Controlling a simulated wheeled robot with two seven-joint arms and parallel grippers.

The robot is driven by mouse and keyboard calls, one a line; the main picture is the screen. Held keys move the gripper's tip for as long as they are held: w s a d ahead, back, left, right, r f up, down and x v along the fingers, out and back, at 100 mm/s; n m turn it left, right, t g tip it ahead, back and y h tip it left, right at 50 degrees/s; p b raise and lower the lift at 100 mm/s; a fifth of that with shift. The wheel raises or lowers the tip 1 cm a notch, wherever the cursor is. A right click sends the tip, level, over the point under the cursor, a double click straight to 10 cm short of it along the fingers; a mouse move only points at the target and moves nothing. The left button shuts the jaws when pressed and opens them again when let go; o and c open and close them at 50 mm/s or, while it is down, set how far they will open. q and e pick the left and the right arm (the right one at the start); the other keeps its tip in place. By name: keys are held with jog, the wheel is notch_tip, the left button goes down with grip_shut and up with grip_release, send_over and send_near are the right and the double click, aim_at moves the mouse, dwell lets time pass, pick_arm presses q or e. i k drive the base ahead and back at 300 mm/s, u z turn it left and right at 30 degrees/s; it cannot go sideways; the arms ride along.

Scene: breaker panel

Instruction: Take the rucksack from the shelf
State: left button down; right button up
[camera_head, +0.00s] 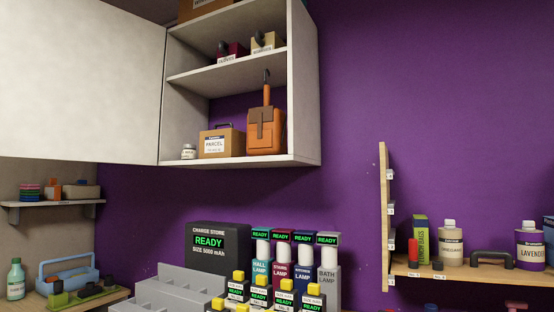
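An orange rucksack (265,131) with a brown flap stands upright on the lower shelf (245,162) of the white wall cabinet, at the right end of that shelf. An orange strap or handle with a dark top rises above it. A cardboard parcel box (222,142) stands just left of it, and a small white jar (188,152) stands further left. Neither of my grippers shows in the head view.
The cabinet's white door (80,75) covers the upper left. Below are a black charge store (218,250), several lamp chargers marked READY and a grey rack (175,292). A wooden shelf (465,272) with bottles is at right. Purple wall right of the cabinet is bare.

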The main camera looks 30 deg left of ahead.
aim_at(267, 123)
jog(key=k, duration=1.05)
jog(key=u, duration=1.05)
jog(key=i, duration=0.75)
jog(key=u, duration=0.8)
jog(key=i, duration=1.15)
jog(key=z, duration=1)
jog(key=i, duration=0.65)
jog(key=z, duration=0.7)
